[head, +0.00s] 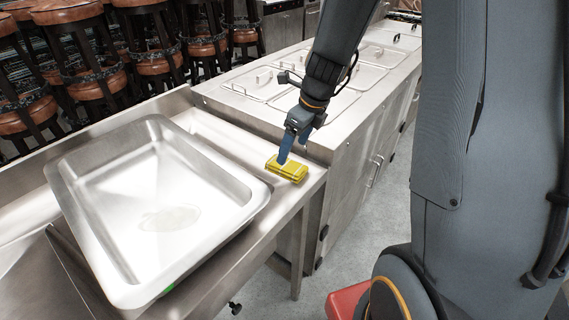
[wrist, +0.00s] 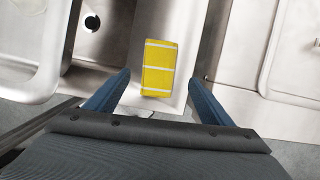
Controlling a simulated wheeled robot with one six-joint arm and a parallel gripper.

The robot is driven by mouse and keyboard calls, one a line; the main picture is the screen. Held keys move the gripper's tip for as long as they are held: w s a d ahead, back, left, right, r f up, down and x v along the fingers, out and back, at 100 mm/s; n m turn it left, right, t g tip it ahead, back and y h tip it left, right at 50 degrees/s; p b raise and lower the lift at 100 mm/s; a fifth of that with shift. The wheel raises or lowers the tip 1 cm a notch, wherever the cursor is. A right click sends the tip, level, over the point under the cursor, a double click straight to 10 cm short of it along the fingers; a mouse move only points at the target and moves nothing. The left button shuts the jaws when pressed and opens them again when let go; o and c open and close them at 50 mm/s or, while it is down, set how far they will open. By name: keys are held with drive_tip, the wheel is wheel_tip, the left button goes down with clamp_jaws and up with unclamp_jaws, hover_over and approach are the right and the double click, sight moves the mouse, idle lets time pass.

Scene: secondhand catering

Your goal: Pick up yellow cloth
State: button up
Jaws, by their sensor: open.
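The yellow cloth (head: 288,169) is a small folded block with pale stripes. It lies on the steel counter (head: 314,183) near its right end, beside a large steel tray. Whether a finger touches the cloth cannot be told.
The large steel tray (head: 75,215) stands on the counter to the left. A steel unit with lidded wells (head: 245,84) adjoins the counter behind and right. Several brown stools (head: 90,75) stand at the back left. The grey floor (head: 345,235) is open at right.

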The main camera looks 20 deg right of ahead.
sight(287, 164)
drive_tip(key=shift+x, duration=3.4)
drive_tip(key=shift+s, duration=0.15)
drive_tip(key=c, duration=1.1)
